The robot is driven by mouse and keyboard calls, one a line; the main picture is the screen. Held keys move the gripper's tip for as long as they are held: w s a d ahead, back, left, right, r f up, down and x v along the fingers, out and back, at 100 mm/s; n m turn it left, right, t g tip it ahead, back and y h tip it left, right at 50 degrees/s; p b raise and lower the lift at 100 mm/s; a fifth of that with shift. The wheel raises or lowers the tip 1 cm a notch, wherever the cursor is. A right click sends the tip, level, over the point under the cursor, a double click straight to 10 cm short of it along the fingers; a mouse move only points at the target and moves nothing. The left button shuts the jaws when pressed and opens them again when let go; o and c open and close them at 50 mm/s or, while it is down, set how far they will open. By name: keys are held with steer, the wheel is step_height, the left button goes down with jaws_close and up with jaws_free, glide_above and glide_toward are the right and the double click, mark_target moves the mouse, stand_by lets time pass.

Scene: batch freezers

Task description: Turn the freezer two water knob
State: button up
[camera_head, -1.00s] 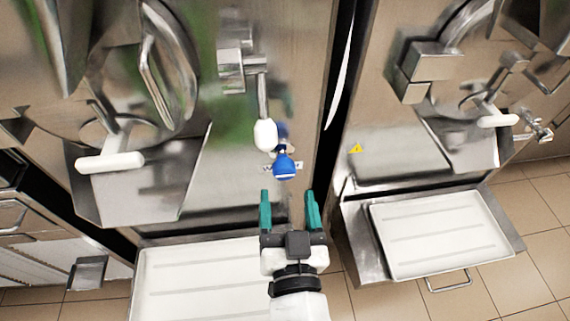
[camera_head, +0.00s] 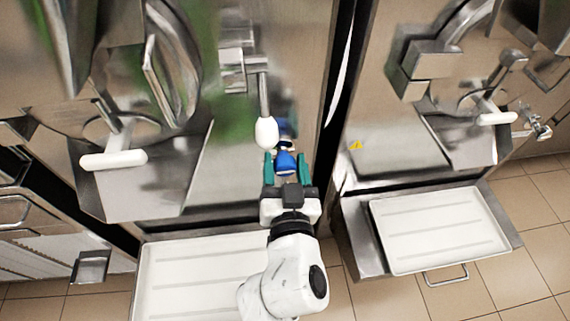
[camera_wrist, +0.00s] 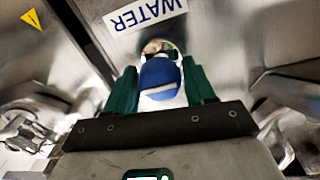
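The blue water knob (camera_head: 286,161) sits on the front of the left freezer (camera_head: 240,170), below a white-tipped lever. In the wrist view the blue knob (camera_wrist: 160,76) shows under a "WATER" label (camera_wrist: 145,14). My gripper (camera_head: 286,164) has its two green fingers on either side of the knob. In the wrist view the fingers of my gripper (camera_wrist: 162,82) stand apart, with the knob between them. A small gap seems to show on the left side; contact on the right is unclear. The knob's lower part is partly hidden by the gripper body.
The white-tipped lever (camera_head: 266,130) hangs just left of and above the knob. A white tray (camera_head: 195,290) lies below the left freezer. A second freezer (camera_head: 385,130) stands to the right, with its own tray (camera_head: 440,232). Tiled floor shows at the lower right.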

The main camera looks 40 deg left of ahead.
steer(key=c, duration=0.7)
steer(key=shift+n, duration=0.3)
steer(key=n, duration=0.5)
steer(key=shift+n, duration=0.3)
steer(key=n, duration=0.6)
steer(key=shift+p, duration=0.35)
steer(key=o, duration=1)
